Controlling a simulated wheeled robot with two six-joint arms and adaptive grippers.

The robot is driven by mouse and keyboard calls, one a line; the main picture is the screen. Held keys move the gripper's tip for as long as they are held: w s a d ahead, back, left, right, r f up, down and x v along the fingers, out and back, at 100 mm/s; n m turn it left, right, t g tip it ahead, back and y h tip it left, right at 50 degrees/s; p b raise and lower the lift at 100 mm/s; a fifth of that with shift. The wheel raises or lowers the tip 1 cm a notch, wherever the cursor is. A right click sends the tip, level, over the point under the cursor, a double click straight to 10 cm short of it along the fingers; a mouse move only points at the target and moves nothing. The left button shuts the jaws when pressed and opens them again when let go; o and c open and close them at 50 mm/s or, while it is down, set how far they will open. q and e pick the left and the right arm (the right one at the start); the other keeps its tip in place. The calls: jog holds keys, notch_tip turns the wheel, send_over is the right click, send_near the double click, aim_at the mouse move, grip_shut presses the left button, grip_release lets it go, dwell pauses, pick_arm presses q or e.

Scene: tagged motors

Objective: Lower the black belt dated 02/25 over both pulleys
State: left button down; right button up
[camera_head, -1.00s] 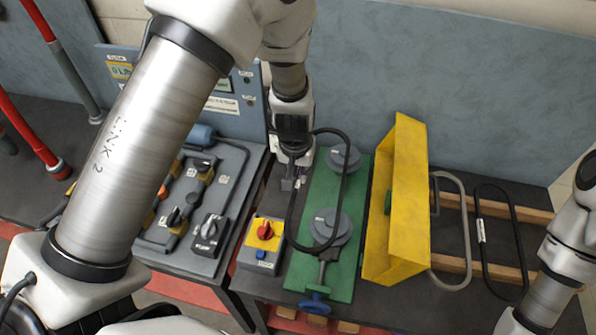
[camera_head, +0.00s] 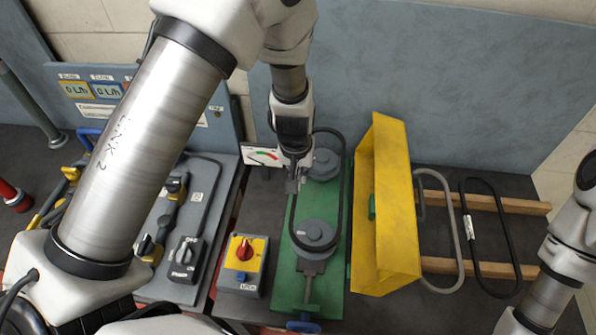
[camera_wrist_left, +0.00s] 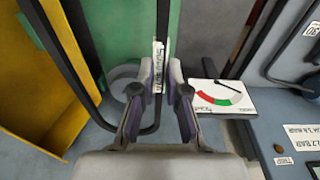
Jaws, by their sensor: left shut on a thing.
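My left gripper (camera_head: 293,180) is shut on one side of a black belt loop (camera_head: 346,185), beside a white tag (camera_wrist_left: 158,65) in the left wrist view; its writing is too small to read. In the head view the loop frames both grey pulleys, the far one (camera_head: 323,164) and the near one (camera_head: 316,234), on a green plate (camera_head: 332,268). I cannot tell how high the belt is above them. My right gripper is out of view; only its arm shows at the right edge.
A yellow guard (camera_head: 391,215) stands just right of the green plate. A grey belt (camera_head: 452,215) and another tagged black belt (camera_head: 512,215) lie across wooden bars farther right. A red-knob switch box (camera_head: 243,262) sits left of the plate, with a gauge (camera_head: 262,156) behind.

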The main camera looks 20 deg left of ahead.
pick_arm(q)
notch_tip(320, 180, down, 3)
jog(key=shift+s+f+b, duration=0.1)
jog(key=shift+b, duration=1.05)
jog(key=shift+f+b, duration=1.2)
jog(key=shift+f, duration=0.3)
jog(key=c, duration=1.1)
grip_release()
jog(key=shift+r, duration=0.15)
jog(key=r, duration=0.4)
jog(key=s+r, duration=0.1)
jog(key=r, duration=0.6)
jog(key=shift+s+d+r, duration=0.15)
jog(key=shift+s+r, duration=0.05)
jog(key=shift+r, duration=0.15)
